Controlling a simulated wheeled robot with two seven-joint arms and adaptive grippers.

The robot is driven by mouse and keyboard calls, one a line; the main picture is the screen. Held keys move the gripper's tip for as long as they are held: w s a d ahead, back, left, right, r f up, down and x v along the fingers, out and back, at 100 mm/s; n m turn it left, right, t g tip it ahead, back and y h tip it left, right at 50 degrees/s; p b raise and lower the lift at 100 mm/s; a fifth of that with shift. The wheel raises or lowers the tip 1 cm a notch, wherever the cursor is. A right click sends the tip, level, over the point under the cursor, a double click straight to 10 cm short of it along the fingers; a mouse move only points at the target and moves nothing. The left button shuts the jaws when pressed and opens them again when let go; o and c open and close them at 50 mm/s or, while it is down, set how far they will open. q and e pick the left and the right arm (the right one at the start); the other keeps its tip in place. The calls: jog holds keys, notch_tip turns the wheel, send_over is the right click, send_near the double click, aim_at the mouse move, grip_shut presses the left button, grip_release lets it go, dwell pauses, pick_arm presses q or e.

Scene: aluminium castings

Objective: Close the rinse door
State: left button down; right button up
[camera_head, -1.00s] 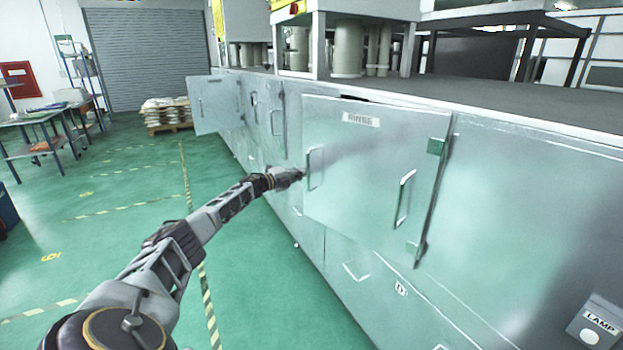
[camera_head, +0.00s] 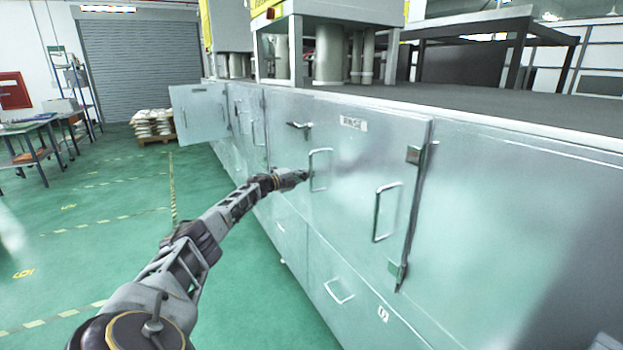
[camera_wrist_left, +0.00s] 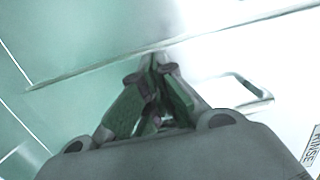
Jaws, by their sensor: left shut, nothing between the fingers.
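The rinse door (camera_head: 350,190) is a pale metal panel with a RINSE label (camera_head: 353,124), hinged on its right side. My left gripper (camera_head: 304,175) is shut and empty, at the door's left part just beside the left handle. In the left wrist view its fingertips (camera_wrist_left: 154,62) are close to a panel edge, with a handle (camera_wrist_left: 250,92) to their right. Contact is unclear. My right gripper is out of view.
A dark latch (camera_head: 300,126) sits at the door's upper left. Farther left along the cabinet another door (camera_head: 200,112) stands open.

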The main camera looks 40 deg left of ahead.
pick_arm(q)
jog(key=shift+w+d, duration=0.1)
jog(key=shift+w, duration=0.6)
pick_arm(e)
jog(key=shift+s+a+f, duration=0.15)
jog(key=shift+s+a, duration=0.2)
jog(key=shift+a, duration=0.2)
pick_arm(q)
jog(key=shift+r, duration=0.1)
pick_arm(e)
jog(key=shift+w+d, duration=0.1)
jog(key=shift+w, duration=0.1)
